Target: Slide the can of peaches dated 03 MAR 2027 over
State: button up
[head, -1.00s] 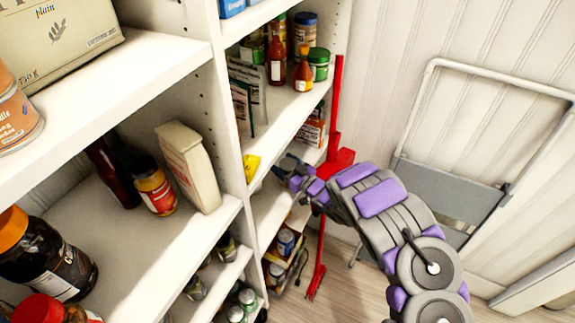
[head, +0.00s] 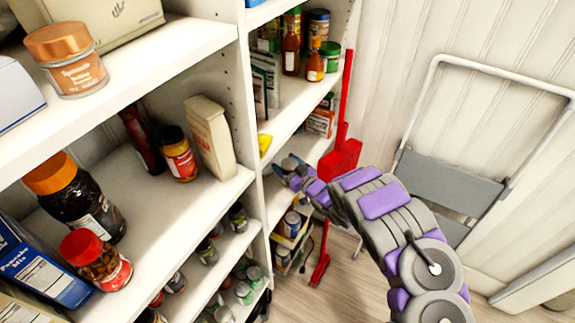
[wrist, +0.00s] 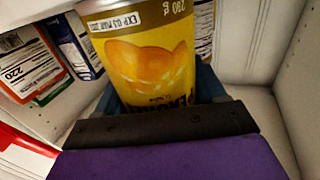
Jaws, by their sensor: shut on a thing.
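The can of peaches (wrist: 150,55) fills the middle of the wrist view. It has a yellow label with an orange fruit picture and a pale date strip that appears to read EXP 03 MAR 2027. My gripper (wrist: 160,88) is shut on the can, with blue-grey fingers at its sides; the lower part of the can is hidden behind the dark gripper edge. In the head view my gripper (head: 284,168) is at a lower shelf of the far unit, and I cannot make out the can there.
Boxes or packets (wrist: 75,45) stand left of the can. A red upright tool (head: 340,150) stands close beside my arm. A folded step stool (head: 450,180) leans on the right wall. Shelves with jars and cans fill the left; some floor is clear.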

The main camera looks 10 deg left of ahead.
jog(key=o, duration=1.4)
jog(key=p+v, duration=0.2)
jog(key=v, duration=1.5)
jog(key=shift+s+d, duration=0.1)
jog(key=shift+s, duration=0.05)
